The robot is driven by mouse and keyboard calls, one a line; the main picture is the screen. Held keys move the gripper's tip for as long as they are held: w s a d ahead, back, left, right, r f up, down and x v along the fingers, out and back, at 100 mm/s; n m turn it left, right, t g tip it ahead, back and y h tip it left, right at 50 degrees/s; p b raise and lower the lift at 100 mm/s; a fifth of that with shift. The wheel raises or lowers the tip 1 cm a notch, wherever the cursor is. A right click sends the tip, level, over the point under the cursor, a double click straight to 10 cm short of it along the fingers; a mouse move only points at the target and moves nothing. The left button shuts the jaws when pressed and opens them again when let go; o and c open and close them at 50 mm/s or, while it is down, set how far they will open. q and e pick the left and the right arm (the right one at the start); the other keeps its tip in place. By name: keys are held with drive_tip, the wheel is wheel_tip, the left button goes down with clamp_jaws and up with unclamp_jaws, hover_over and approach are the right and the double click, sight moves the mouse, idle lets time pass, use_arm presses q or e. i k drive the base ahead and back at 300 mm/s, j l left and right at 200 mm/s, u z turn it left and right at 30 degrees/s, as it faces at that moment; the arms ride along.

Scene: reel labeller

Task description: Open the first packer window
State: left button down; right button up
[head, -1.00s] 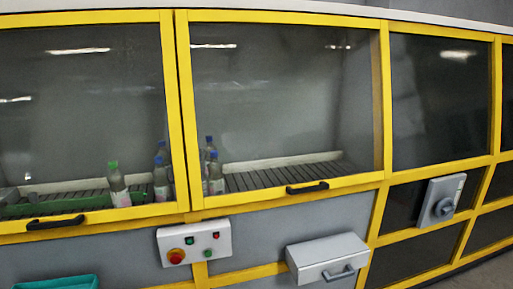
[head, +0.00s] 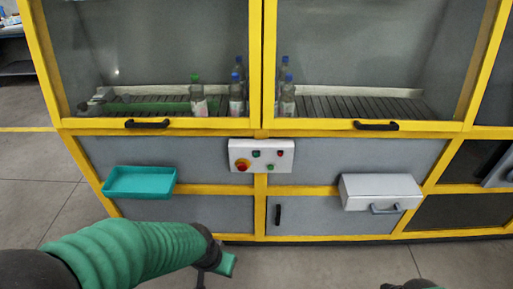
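Two yellow-framed glass windows stand side by side on the machine, a left window (head: 150,45) and a right window (head: 365,50). Both look closed. A black bar handle (head: 147,124) sits on the left window's bottom rail. A similar black handle (head: 376,125) sits on the right window's bottom rail. My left gripper (head: 217,266) is low in the head view at the end of a green-sleeved arm, well below the handles and apart from the machine. Its opening cannot be made out. Only a dark and green bit of my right arm end (head: 412,285) shows at the bottom edge.
Several bottles stand on the slatted conveyor (head: 345,106) behind the glass. Below the windows are a teal tray (head: 140,182), a white button box (head: 262,156) with a red knob, and a grey box (head: 381,190) with a handle. Open floor lies at left.

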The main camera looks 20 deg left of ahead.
sight(27, 12)
drive_tip(key=u, duration=1.3)
